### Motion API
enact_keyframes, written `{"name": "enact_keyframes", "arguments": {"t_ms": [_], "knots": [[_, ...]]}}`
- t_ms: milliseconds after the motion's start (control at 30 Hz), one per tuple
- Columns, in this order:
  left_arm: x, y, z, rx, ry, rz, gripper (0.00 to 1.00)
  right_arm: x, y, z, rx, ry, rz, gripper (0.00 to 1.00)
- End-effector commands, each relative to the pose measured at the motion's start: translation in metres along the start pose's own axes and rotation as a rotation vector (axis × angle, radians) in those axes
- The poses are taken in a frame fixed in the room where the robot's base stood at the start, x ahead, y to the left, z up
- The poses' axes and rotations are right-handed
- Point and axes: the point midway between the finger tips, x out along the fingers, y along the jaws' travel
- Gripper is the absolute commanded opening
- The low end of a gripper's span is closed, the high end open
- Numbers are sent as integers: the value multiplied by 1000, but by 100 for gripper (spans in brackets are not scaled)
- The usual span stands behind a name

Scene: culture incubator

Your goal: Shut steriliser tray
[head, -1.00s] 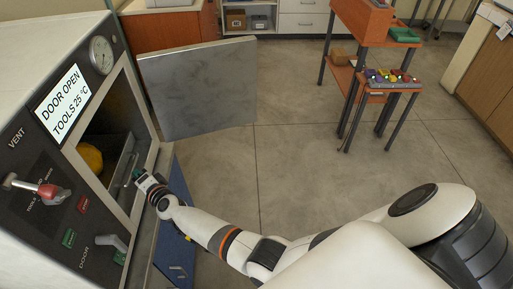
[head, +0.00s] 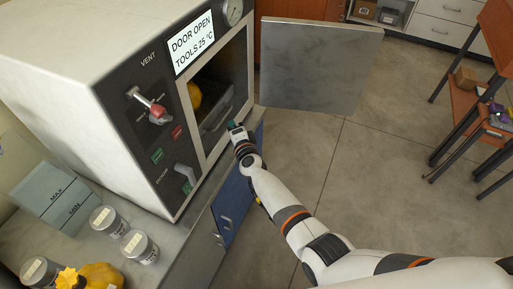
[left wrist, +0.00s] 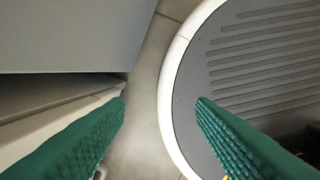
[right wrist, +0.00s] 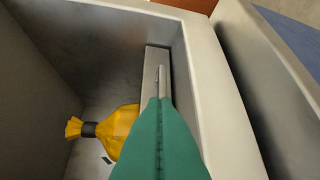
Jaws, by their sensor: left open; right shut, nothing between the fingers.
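The steriliser (head: 120,90) stands at the left of the head view, its display reading DOOR OPEN, TOOLS 25 °C. Its door (head: 315,65) is swung wide open. The grey tray (head: 216,112) is inside the chamber mouth. A yellow bag (right wrist: 118,125) with a dark tie lies behind the tray's front wall (right wrist: 153,65) in the right wrist view. My right gripper (head: 236,127) is shut and empty at the chamber mouth. Its green fingers (right wrist: 160,105) overlap the tray's front wall and handle; contact is unclear. My left gripper (left wrist: 160,100) is open and empty, outside the head view.
The chamber rim (right wrist: 205,75) runs close to the right of my right fingers. A red-handled vent lever (head: 155,110) and a door lever (head: 184,174) are on the panel. Jars (head: 140,246) and a yellow bag (head: 100,276) stand on the counter.

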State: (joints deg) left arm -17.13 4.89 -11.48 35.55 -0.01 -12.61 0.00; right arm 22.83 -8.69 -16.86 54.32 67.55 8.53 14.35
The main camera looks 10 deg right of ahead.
Motion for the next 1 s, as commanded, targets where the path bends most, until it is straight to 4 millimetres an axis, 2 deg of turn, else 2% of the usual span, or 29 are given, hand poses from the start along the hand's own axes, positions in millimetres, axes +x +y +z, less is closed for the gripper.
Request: {"name": "enact_keyframes", "arguments": {"t_ms": [267, 500, 700, 867, 933, 1000], "knots": [[-23, -11, -4, -4, 9, -13, 51, -45, 1, 3, 2, -4, -5, 0], [-32, 1, 7, -1, -5, 1, 51, -85, -2, 4, 0, -6, -6, 0], [-34, 1, 5, -1, -3, 0, 51, -100, -2, 4, -1, -6, -5, 0], [-34, -2, 4, -3, -1, -3, 51, -102, -3, 4, -2, -6, -5, 0], [-33, -2, 4, -3, -1, -4, 51, -103, -7, 4, -9, -3, -12, 0], [-33, -3, 4, -3, -1, -4, 51, -107, -21, 2, -40, 8, -37, 0]]}}
